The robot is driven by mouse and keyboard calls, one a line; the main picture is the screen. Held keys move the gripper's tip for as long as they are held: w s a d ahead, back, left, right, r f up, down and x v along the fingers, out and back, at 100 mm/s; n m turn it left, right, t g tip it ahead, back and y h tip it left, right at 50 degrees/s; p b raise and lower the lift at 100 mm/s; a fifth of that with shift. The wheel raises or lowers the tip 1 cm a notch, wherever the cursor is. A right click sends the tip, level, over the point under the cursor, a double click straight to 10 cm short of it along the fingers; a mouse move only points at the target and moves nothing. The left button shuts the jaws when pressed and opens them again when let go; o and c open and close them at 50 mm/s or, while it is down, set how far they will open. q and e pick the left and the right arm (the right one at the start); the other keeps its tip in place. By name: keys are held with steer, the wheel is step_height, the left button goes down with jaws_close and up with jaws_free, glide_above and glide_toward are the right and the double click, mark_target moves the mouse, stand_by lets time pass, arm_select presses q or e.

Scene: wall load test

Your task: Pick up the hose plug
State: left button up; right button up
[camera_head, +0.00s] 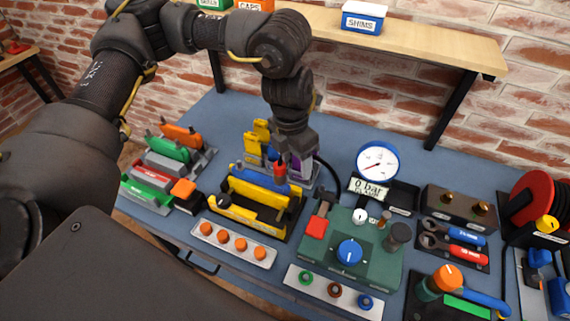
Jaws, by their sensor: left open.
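My left gripper (290,160) reaches down from above at the centre, over the back of the yellow clamp fixture (252,207). Its jaws are open. A small red piece (280,171) and a purple piece (301,167) show at the jaws, close to the fingers. Which of these is the hose plug I cannot tell. A black hose (331,173) curves down just right of the gripper, and its far end is hidden. The gripper hides part of the area behind it. My right gripper is not in view.
A round gauge (377,162) and a "0 bar" display (368,188) stand right of the gripper. A green panel with a blue knob (349,252) is in front. A shelf (430,45) with labelled boxes overhangs the back. Bare blue bench (345,130) lies behind.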

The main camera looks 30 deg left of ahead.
mark_target(279, 172)
arm_select(q)
steer(key=shift+y, duration=0.7)
steer(key=a+r, duration=0.1)
steer(key=a, duration=0.2)
steer(key=w+a+r, duration=0.1)
steer(key=shift+a+r, duration=0.2)
steer(key=shift+r, duration=0.15)
steer(key=shift+f+p, duration=0.45)
steer(key=shift+f, duration=2.4)
steer(key=shift+s+f+p, duration=0.1)
steer(key=shift+f+p, duration=0.3)
steer(key=shift+f, duration=0.1)
steer(key=f, duration=0.1)
steer(key=f+p, duration=0.1)
steer(key=f, duration=0.1)
steer(key=shift+a+f, duration=0.2)
steer(key=shift+f, duration=0.4)
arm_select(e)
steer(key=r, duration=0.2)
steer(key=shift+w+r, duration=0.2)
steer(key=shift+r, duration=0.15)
arm_select(q)
steer(key=c, duration=1.1)
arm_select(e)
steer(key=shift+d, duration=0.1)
